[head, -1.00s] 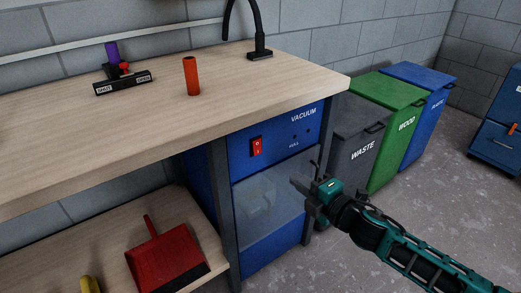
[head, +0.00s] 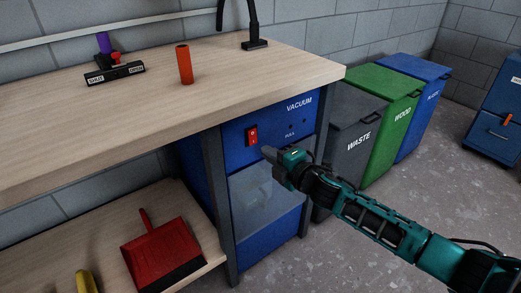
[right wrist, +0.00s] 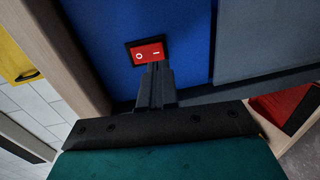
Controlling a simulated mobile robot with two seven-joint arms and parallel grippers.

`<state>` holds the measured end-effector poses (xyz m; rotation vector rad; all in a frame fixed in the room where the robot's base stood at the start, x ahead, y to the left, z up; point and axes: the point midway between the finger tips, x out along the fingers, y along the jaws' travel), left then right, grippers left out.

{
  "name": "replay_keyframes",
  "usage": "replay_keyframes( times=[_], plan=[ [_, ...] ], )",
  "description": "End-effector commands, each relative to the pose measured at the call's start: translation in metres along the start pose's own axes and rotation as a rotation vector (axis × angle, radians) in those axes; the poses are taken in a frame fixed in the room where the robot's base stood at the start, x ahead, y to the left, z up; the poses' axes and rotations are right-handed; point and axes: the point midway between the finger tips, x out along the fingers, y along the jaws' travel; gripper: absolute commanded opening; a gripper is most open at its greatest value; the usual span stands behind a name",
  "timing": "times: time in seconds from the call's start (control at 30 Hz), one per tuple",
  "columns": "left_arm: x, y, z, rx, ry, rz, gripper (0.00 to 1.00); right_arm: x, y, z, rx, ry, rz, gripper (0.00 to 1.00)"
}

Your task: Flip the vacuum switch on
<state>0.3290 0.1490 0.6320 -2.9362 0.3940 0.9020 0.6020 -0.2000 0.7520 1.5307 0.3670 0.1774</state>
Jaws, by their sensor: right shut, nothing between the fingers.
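The vacuum switch (head: 252,136) is a red rocker in a black frame on the upper blue panel of the vacuum cabinet (head: 285,119), under the bench top. In the right wrist view the switch (right wrist: 147,52) shows white O and I marks; I cannot tell which side is pressed in. My right gripper (head: 266,151) is shut and empty, its tips just right of and below the switch. In the right wrist view its fingertips (right wrist: 156,70) are close to the switch's I side; contact cannot be told. My left gripper is not in view.
The bench top (head: 130,127) overhangs the panel, and a dark post (head: 217,190) stands left of the cabinet. A red dustpan (head: 160,250) lies on the lower shelf. A grey waste bin (head: 352,135) stands to the right, with open floor in front.

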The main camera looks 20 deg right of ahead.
Motion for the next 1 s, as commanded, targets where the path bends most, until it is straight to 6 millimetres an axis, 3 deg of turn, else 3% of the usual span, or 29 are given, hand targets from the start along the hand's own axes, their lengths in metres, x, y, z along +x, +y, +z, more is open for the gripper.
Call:
replay_keyframes(
  times=[0.1,0.3,0.77,0.97,1.0],
  plan=[
    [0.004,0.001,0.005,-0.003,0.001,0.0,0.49,0.02,-0.001,0.0,-0.001,-0.001,0.002,0.0],
    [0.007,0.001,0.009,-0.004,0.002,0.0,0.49,0.039,0.0,0.0,-0.001,-0.001,0.001,0.0],
    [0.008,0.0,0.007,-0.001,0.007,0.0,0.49,0.044,0.0,0.0,0.0,0.0,0.0,0.0],
    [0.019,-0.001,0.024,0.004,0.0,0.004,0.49,0.049,-0.008,-0.001,0.002,0.002,0.037,0.0],
    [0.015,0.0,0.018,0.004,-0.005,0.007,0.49,0.048,-0.002,-0.001,0.001,0.002,0.038,0.0]
  ],
)
